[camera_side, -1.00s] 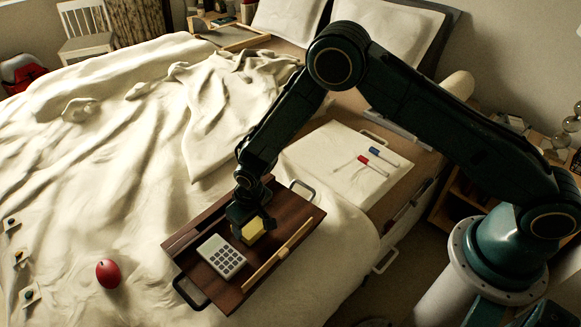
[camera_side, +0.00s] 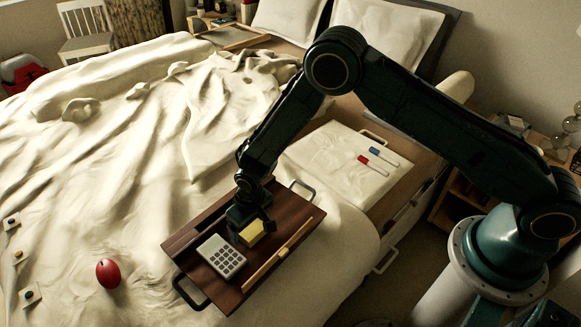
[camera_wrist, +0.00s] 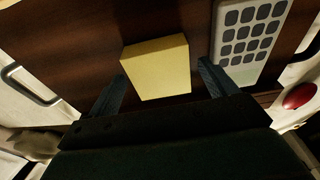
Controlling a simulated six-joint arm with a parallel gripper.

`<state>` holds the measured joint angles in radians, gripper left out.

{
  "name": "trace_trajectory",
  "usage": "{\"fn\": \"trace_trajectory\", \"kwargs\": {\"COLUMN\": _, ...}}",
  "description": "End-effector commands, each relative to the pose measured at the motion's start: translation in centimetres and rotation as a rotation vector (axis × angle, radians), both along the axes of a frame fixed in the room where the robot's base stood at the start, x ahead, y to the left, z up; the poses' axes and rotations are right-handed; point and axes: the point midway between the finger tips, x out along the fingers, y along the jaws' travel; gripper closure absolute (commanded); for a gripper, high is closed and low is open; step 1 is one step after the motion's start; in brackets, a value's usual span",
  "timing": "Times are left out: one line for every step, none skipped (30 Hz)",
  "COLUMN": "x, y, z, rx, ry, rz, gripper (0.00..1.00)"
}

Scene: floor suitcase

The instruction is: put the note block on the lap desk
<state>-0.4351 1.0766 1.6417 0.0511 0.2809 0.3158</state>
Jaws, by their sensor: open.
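The yellow note block (camera_side: 252,231) rests on the dark wooden lap desk (camera_side: 285,213), beside the calculator. In the wrist view the note block (camera_wrist: 157,68) lies just beyond the fingertips, roughly between their lines. My gripper (camera_side: 250,217) is open and low over the lap desk, right at the block. In the wrist view my gripper's (camera_wrist: 162,80) two fingers are spread wide, with a gap on each side of the block. The lap desk (camera_wrist: 75,45) fills most of the wrist view.
A white calculator (camera_side: 221,256) lies on the lap desk left of the block, and a wooden ledge (camera_side: 278,260) runs along its right side. A red ball-like object (camera_side: 109,273) sits on the bed. Red and blue markers (camera_side: 376,161) lie on a white surface behind.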

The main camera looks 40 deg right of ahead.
Motion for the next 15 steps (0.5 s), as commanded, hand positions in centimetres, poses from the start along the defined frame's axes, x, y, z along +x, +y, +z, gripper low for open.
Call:
{"fn": "trace_trajectory", "kwargs": {"x": 0.0, "y": 0.0, "z": 0.1, "rx": 0.000, "ry": 0.000, "rz": 0.000, "gripper": 0.15}}
{"fn": "trace_trajectory", "kwargs": {"x": 0.0, "y": 0.0, "z": 0.2, "rx": 0.000, "ry": 0.000, "rz": 0.000, "gripper": 0.15}}
{"fn": "trace_trajectory", "kwargs": {"x": 0.0, "y": 0.0, "z": 0.3, "rx": 0.000, "ry": 0.000, "rz": 0.000, "gripper": 0.15}}
{"fn": "trace_trajectory", "kwargs": {"x": 0.0, "y": 0.0, "z": 0.4, "rx": 0.000, "ry": 0.000, "rz": 0.000, "gripper": 0.15}}
{"fn": "trace_trajectory", "kwargs": {"x": 0.0, "y": 0.0, "z": 0.6, "rx": 0.000, "ry": 0.000, "rz": 0.000, "gripper": 0.15}}
{"fn": "trace_trajectory", "kwargs": {"x": -0.1, "y": 0.0, "z": 0.8, "rx": 0.000, "ry": 0.000, "rz": 0.000, "gripper": 0.15}}
{"fn": "trace_trajectory", "kwargs": {"x": -0.1, "y": 0.0, "z": 1.1, "rx": 0.000, "ry": 0.000, "rz": 0.000, "gripper": 0.15}}
{"fn": "trace_trajectory", "kwargs": {"x": -0.1, "y": 0.0, "z": 1.3, "rx": 0.000, "ry": -0.001, "rz": 0.000, "gripper": 0.15}}
{"fn": "trace_trajectory", "kwargs": {"x": -0.2, "y": 0.0, "z": 1.7, "rx": 0.000, "ry": -0.001, "rz": 0.000, "gripper": 0.15}}
{"fn": "trace_trajectory", "kwargs": {"x": -0.2, "y": 0.0, "z": 2.0, "rx": 0.000, "ry": -0.001, "rz": 0.000, "gripper": 0.15}}
{"fn": "trace_trajectory", "kwargs": {"x": -0.2, "y": 0.0, "z": 2.3, "rx": 0.001, "ry": -0.002, "rz": 0.000, "gripper": 0.15}}
{"fn": "trace_trajectory", "kwargs": {"x": -0.3, "y": 0.0, "z": 2.8, "rx": 0.001, "ry": -0.002, "rz": 0.000, "gripper": 0.15}}
{"fn": "trace_trajectory", "kwargs": {"x": -0.4, "y": 0.0, "z": 3.1, "rx": 0.001, "ry": -0.002, "rz": 0.000, "gripper": 0.15}}
{"fn": "trace_trajectory", "kwargs": {"x": -0.5, "y": 0.0, "z": 3.5, "rx": 0.001, "ry": -0.002, "rz": 0.000, "gripper": 0.15}}
{"fn": "trace_trajectory", "kwargs": {"x": -0.5, "y": 0.0, "z": 4.1, "rx": 0.001, "ry": -0.002, "rz": 0.000, "gripper": 0.15}}
